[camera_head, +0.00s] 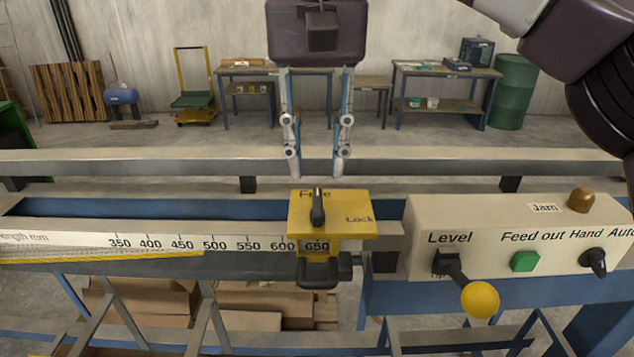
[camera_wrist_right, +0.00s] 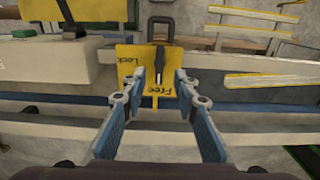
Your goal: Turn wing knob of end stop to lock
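The yellow end stop (camera_head: 345,222) sits on the length scale near the 650 mark. Its black wing knob (camera_head: 318,208) stands on the top face, in line with the word "Free"; "Lock" is printed to the right. My right gripper (camera_head: 316,172) hangs above and behind the end stop, fingers apart and empty. In the right wrist view the open fingers (camera_wrist_right: 160,98) frame the end stop (camera_wrist_right: 132,70), with the wing knob (camera_wrist_right: 160,62) beyond the tips, apart from them. My left gripper is in neither view.
Right of the end stop is a beige control box (camera_head: 500,235) with a level lever ending in a yellow ball (camera_head: 480,299), a green button (camera_head: 525,261) and a black selector (camera_head: 594,262). The scale rail (camera_head: 130,240) runs left. Space above the end stop is free.

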